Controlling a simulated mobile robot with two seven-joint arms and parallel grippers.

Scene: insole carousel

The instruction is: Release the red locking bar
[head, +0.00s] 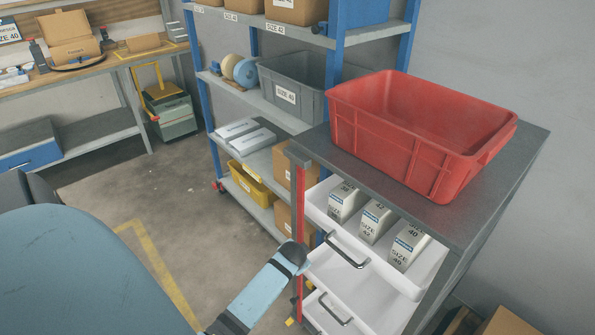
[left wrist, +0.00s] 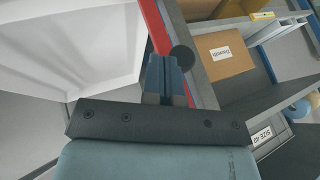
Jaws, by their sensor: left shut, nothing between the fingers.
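The red locking bar (head: 301,205) runs upright along the left front edge of the grey cabinet (head: 440,208). It also shows in the left wrist view (left wrist: 151,38), just ahead of my fingers. My left gripper (left wrist: 165,62) is shut and empty, its fingertips close beside the bar; I cannot tell whether they touch it. In the head view the dark wrist end hides the fingers and part of the bar. The upper white drawer (head: 345,262) stands open with several labelled insole boxes (head: 375,222) in it. My right gripper is not in view.
A large red bin (head: 415,135) sits on the cabinet top. A blue-framed shelf (head: 345,50) with boxes and a grey bin (head: 285,80) stands close behind the cabinet. A lower drawer handle (head: 335,308) juts out below. The floor to the left is open.

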